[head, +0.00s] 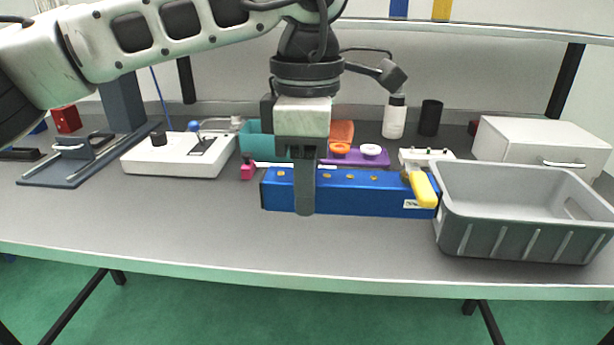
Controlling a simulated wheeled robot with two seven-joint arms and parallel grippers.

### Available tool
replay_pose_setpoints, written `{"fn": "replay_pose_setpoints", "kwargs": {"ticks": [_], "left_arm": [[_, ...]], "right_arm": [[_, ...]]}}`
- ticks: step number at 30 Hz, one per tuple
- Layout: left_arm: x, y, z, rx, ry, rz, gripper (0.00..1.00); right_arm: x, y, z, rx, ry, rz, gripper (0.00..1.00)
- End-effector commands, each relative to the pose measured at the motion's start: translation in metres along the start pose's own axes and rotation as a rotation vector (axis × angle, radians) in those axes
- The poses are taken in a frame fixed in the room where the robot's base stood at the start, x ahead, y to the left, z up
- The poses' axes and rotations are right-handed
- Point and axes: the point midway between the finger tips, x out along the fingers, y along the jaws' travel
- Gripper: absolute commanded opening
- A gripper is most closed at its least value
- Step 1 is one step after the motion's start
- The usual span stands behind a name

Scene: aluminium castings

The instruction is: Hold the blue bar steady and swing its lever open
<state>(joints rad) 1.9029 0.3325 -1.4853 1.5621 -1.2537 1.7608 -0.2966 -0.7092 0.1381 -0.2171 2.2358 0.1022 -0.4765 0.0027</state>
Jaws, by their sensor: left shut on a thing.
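The blue bar (365,196) lies on the grey table, long side facing me, with several brass-coloured fittings along its top. Its yellow lever (423,190) is at the bar's right end, slanting down toward the front. My left gripper (304,190) comes down from above and is shut on the bar left of its middle. One finger shows against the front face; the other finger is hidden behind. My right gripper is not in view.
A grey crate (520,252) stands close to the bar's right end. Behind the bar are a purple holder (341,158), a teal bin (257,140) and a white bottle (394,118). A white box device (170,160) stands to the left. The table (200,235) in front is clear.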

Motion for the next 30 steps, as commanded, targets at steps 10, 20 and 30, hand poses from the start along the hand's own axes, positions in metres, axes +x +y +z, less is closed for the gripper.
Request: {"fn": "replay_pose_setpoints", "kwargs": {"ticks": [10,20,30], "left_arm": [[0.012,0.013,-0.001,-0.001,-0.001,-0.001,0.11],[0.023,0.025,-0.002,-0.001,-0.001,-0.001,0.11],[0.035,0.038,-0.003,-0.001,-0.001,0.0,0.11]], "right_arm": [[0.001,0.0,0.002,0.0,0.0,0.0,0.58],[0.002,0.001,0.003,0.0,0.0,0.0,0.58],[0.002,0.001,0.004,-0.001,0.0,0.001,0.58]]}}
